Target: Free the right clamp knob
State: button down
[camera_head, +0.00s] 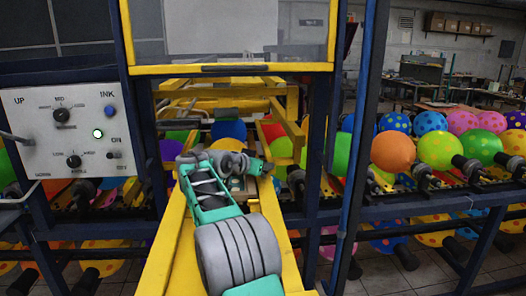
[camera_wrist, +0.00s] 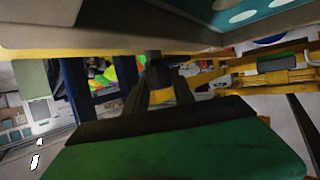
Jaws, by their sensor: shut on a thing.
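My gripper (camera_wrist: 159,78) shows in the wrist view, with its two dark fingers closed around a small dark knob (camera_wrist: 156,60). The knob sits just under a pale frame edge, by a yellow bar; I take it to be the right clamp knob. Its lower part is hidden between the fingers. In the head view my arm reaches into the yellow machine frame (camera_head: 172,245). The fingertips and the knob cannot be made out there behind the arm's grey and teal links.
A control panel (camera_head: 68,130) with dials and a lit green button stands at the left. Blue posts (camera_head: 320,120) flank the opening. Dotted balloons (camera_head: 437,150) line racks on both sides. A teal plate with pale circles (camera_wrist: 262,12) hangs close above my gripper.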

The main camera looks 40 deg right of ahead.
jog(key=shift+w+a+r+m+g+p, duration=0.15)
jog(key=shift+r+m+g+p, duration=0.35)
jog(key=shift+p, duration=0.55)
jog(key=m+g+p, duration=0.1)
jog(key=p, duration=0.1)
jog(key=m+g+p, duration=0.1)
jog(key=p, duration=0.2)
jog(key=shift+f+g, duration=0.2)
jog(key=shift+g, duration=0.1)
jog(key=shift+f+m+g+p, duration=0.2)
jog(key=shift+m+g+p, duration=0.1)
jog(key=shift+p, duration=0.65)
jog(key=shift+f, duration=0.1)
jog(key=c, duration=1.1)
grip_release()
jog(key=shift+o, duration=0.2)
jog(key=b+v, duration=0.1)
jog(key=v, duration=0.6)
jog(key=shift+a, duration=0.3)
